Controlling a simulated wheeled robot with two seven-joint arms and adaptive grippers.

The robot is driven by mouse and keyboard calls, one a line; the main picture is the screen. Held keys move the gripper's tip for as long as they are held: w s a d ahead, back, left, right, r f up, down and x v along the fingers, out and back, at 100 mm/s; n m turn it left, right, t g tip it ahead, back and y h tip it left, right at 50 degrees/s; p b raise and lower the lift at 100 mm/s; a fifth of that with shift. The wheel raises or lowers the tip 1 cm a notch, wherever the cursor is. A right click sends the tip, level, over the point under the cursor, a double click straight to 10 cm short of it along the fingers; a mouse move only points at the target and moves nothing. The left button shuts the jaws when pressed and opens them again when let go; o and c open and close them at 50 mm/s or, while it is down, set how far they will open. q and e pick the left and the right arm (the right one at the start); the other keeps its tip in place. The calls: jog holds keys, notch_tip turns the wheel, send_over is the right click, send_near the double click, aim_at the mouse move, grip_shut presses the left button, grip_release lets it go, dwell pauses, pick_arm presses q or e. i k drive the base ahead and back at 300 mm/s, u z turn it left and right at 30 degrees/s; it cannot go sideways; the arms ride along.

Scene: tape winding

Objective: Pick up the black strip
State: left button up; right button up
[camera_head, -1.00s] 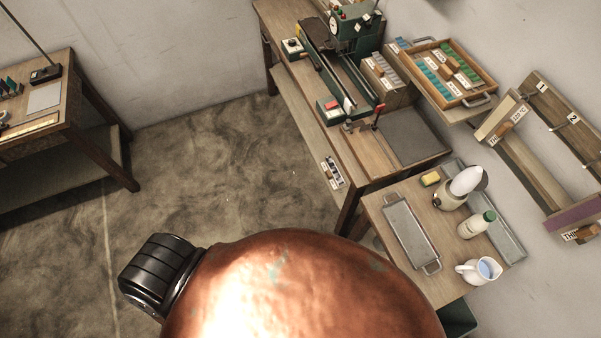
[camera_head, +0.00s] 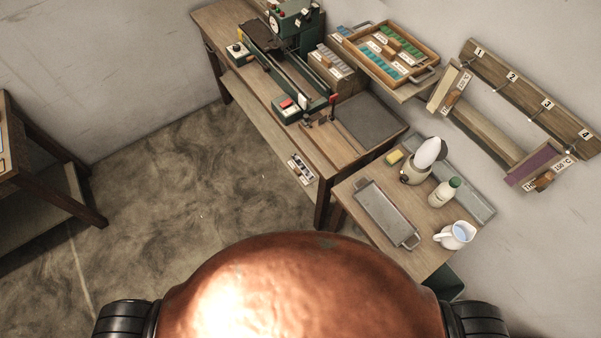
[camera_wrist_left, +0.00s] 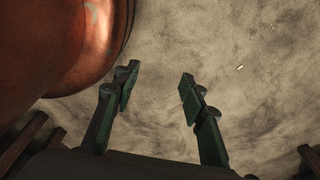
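I cannot make out a black strip for certain in either view. A green machine (camera_head: 262,72) with a dark bed stands on the workbench (camera_head: 222,28) left of the tray. My left gripper (camera_wrist_left: 158,88) is open and empty in the left wrist view, its two green fingers apart over bare floor, far from the bench. Neither gripper shows in the head view.
A numbered wall rack (camera_head: 510,78) hangs at right. Another table (camera_head: 45,165) stands at left. The floor between is clear.

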aim_at(298, 167)
jog(key=z, duration=3.3)
jog(key=k, duration=1)
jog(key=u, duration=1.6)
